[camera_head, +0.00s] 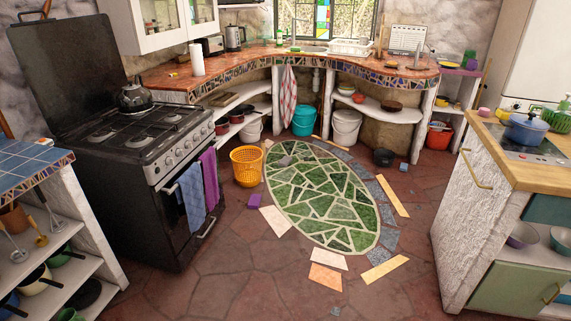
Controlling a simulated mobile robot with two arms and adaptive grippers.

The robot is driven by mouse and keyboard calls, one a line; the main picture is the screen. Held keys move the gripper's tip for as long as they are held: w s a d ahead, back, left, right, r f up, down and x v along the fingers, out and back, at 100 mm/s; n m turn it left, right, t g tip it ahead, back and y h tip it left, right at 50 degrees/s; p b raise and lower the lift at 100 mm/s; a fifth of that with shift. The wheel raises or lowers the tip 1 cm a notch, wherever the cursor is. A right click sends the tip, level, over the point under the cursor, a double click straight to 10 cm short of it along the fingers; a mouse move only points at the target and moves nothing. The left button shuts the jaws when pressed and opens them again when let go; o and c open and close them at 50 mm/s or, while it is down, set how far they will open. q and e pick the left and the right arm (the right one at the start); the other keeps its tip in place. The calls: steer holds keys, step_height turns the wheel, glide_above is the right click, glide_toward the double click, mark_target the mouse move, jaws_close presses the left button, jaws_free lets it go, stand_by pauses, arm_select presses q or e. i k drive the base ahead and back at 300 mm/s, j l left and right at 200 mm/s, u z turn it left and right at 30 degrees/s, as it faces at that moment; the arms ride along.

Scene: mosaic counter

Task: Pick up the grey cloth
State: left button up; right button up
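A small grey patch (285,160) lies on the upper left part of the green mosaic oval in the floor. It may be the grey cloth, but it is too small to tell. A blue-grey towel (191,197) and a purple towel (210,178) hang side by side from the oven door handle. A red and white checked towel (288,95) hangs below the back counter. Neither of my grippers shows in the head view.
A black stove (130,190) stands at left and a wood-topped cabinet (475,215) at right. A yellow basket (246,167) stands left of the green mosaic oval (325,197). Loose pale tiles (328,258) lie around it. Open floor (235,275) lies in front.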

mark_target(286, 161)
steer(key=i+z, duration=0.15)
steer(key=i, duration=4.2)
steer(key=i+u, duration=0.15)
steer(key=i, duration=0.3)
steer(key=i+l+u, duration=0.2)
steer(key=i, duration=0.25)
steer(key=i+l+u, duration=0.15)
steer(key=i, duration=0.3)
steer(key=i+l+u, duration=0.15)
steer(key=i, duration=0.3)
steer(key=l, duration=0.1)
